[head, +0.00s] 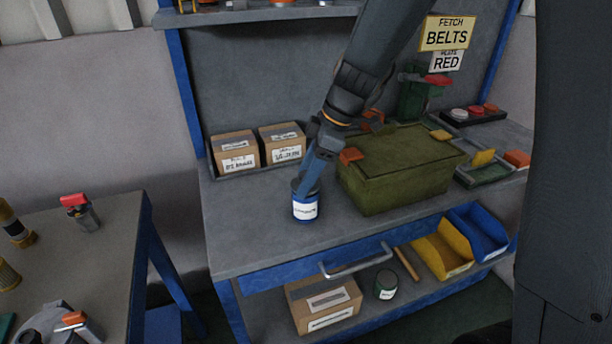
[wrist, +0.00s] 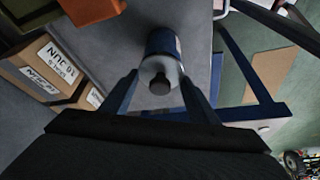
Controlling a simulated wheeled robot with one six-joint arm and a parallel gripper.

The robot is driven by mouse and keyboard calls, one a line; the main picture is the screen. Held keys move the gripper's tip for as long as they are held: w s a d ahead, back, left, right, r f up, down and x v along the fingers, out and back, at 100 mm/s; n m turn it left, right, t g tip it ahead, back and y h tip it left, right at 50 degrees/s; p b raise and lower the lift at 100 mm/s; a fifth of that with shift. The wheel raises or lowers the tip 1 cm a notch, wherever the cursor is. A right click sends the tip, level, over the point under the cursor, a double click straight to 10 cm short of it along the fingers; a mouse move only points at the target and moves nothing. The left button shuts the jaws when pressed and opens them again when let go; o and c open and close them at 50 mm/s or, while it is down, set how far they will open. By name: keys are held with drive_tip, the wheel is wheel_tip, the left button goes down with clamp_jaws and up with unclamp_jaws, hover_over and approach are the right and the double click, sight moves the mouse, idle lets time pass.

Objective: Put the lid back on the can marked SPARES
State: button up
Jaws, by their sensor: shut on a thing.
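A blue can (head: 305,208) with a white label stands upright near the front left of the workbench; its label is too small to read surely. It also shows in the wrist view (wrist: 163,42). A grey round lid (wrist: 160,72) with a dark knob is at the can's mouth, between my fingers. My gripper (head: 308,180) points down over the can and is shut on the lid; its fingers (wrist: 160,80) lie on either side of it. I cannot tell whether the lid is fully seated or slightly above the rim.
Two cardboard boxes (head: 258,148) stand behind the can. A green crate (head: 390,185) is close on its right. A dark green can (head: 386,284), a cardboard box (head: 324,303) and yellow (head: 442,250) and blue (head: 483,228) bins are on the lower shelf. The bench left of the can is clear.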

idle(0.3)
drive_tip(key=o, duration=1.6)
drive_tip(key=shift+r, duration=0.1)
drive_tip(key=shift+r+p, duration=1.85)
drive_tip(key=shift+r, duration=1.6)
clamp_jaws()
drive_tip(key=shift+f+b, duration=0.3)
